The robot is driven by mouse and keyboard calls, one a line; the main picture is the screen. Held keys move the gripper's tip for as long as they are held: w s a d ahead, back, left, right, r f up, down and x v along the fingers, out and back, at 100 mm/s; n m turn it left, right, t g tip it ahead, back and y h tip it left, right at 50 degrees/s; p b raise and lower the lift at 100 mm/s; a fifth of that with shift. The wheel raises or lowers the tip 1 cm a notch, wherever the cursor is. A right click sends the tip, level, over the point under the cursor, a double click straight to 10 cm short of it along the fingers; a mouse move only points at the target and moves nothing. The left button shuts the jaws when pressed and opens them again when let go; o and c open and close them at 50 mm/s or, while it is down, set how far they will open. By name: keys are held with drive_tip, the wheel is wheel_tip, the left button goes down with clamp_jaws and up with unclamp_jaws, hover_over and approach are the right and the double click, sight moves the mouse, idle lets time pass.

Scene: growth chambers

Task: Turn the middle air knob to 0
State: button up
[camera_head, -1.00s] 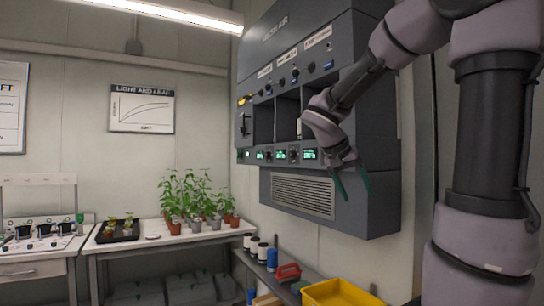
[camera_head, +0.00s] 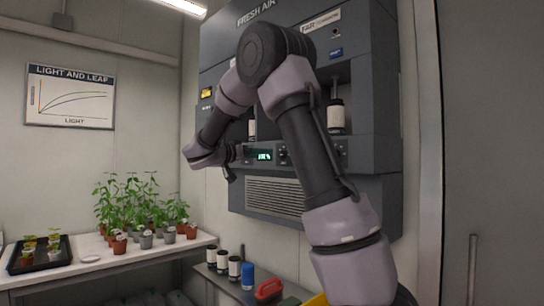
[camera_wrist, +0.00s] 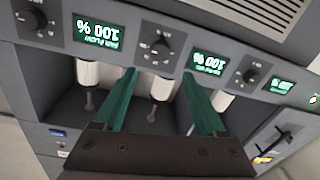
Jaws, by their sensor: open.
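In the wrist view, which is upside down, the middle air knob (camera_wrist: 159,47) is a dark round dial on the grey panel. A green display reading 100 % (camera_wrist: 98,40) is beside it, and another (camera_wrist: 209,66) lies on its other side. My gripper (camera_wrist: 159,75) is open and empty, its two green fingers spread in line with either side of this knob. Their tips appear below the knob in the picture; I cannot tell the depth gap. In the head view my arm crosses the fresh air unit (camera_head: 225,75) and hides much of the panel and the fingers.
Two other knobs, one at left (camera_wrist: 31,19) and one at right (camera_wrist: 252,76), flank the middle one. White canisters (camera_wrist: 160,88) stand in bays close to the fingers. Potted plants (camera_head: 140,210) and a shelf with a red item (camera_head: 269,290) are below left.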

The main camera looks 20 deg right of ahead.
drive_tip(key=x, duration=0.9)
drive_tip(key=shift+w+d, duration=0.15)
drive_tip(key=shift+d, duration=0.2)
clamp_jaws()
